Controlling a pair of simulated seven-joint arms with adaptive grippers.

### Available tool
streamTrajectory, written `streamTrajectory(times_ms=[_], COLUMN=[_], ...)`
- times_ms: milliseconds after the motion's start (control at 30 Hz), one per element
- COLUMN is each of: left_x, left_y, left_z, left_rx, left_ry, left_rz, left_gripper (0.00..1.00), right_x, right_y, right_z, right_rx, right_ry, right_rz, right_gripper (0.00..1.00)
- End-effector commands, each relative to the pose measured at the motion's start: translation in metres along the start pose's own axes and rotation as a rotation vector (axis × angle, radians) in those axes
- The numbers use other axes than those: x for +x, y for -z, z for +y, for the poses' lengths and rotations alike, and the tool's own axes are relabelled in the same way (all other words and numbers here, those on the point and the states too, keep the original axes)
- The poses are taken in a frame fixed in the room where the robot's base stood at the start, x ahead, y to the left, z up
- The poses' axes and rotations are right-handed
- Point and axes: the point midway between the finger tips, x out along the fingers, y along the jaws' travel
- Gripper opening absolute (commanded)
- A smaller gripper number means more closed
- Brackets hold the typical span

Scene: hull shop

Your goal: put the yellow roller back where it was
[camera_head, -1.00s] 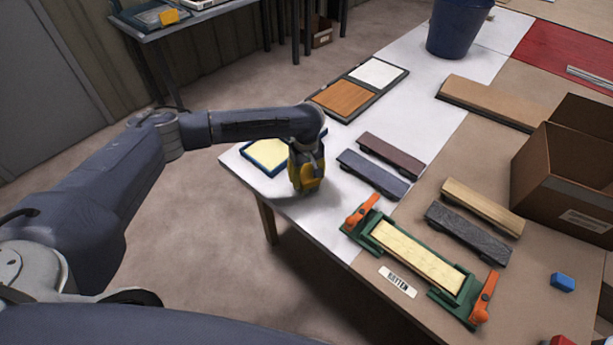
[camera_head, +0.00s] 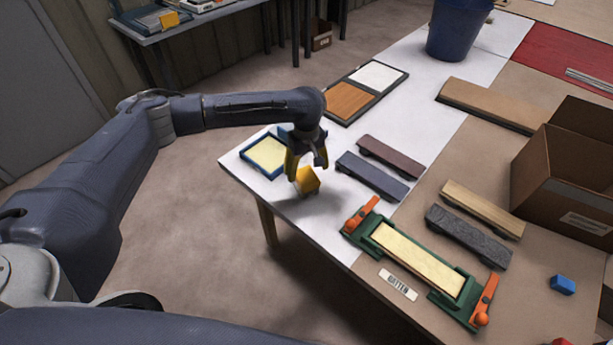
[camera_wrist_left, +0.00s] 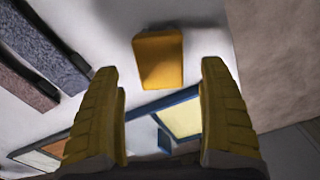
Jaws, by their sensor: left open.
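The yellow roller (camera_head: 308,181), which looks like a rounded block, rests on the white part of the table near its left edge. In the left wrist view the yellow roller (camera_wrist_left: 158,58) lies beyond the fingertips, roughly centred between them, with a dark shadow on its left part. My left gripper (camera_head: 306,168) is open just above it; in its own wrist view the gripper (camera_wrist_left: 160,67) has its yellow fingers wide apart with nothing between them. My right gripper is not in view.
A blue-framed pale tray (camera_head: 248,160) lies just behind the gripper, with a blue item beside it. Dark sanding-type blocks (camera_head: 372,175) lie to the right. A green fixture with orange clamps (camera_head: 437,296) is in front. A cardboard box (camera_head: 560,165) stands at right.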

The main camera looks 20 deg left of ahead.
Motion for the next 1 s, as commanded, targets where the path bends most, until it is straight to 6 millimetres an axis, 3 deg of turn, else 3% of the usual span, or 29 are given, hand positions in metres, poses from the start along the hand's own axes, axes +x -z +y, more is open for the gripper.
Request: streamTrajectory(times_ms=[200,400,1000], left_x=[-0.037,-0.058,-0.067], left_y=[0.001,0.001,0.000], left_z=[0.000,0.000,0.000], left_rx=[0.001,0.000,0.000], left_ry=[-0.001,0.000,0.001], left_rz=[0.002,0.001,-0.001], left_gripper=[0.77,0.77,0.77], right_x=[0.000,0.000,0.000], right_y=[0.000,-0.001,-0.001], right_z=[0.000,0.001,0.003], right_rx=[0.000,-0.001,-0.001], right_ry=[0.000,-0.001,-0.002], right_rz=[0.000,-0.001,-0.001], right_gripper=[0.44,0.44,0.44])
